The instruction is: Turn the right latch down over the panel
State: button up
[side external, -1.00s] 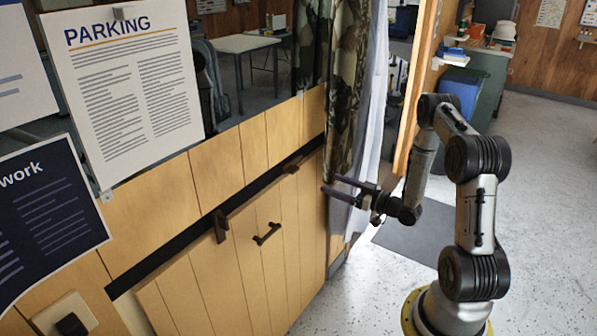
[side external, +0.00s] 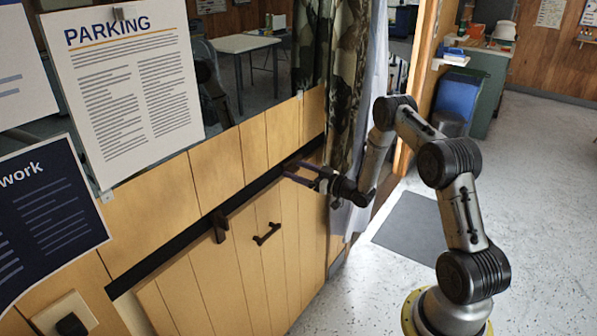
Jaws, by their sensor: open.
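The wooden panel (side external: 205,278) leans in the lower part of the wall and carries a dark handle (side external: 267,234). The left latch (side external: 220,226) is a dark brown block that hangs down across the dark gap onto the panel's top edge. The right latch (side external: 291,168) sits at the upper right of the same gap and is mostly hidden by my fingers, so its angle is hard to tell. My gripper (side external: 292,170) is open, with its two purple-grey fingers reaching left to the right latch. I cannot tell whether they touch it.
A camouflage curtain (side external: 346,80) hangs close behind my gripper, with a white curtain beside it. A parking notice (side external: 126,92) hangs on the wall at left. A dark mat (side external: 412,226) lies on the open floor. A switch box (side external: 66,314) is at lower left.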

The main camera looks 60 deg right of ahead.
grip_shut()
dwell(0.4)
dwell(1.0)
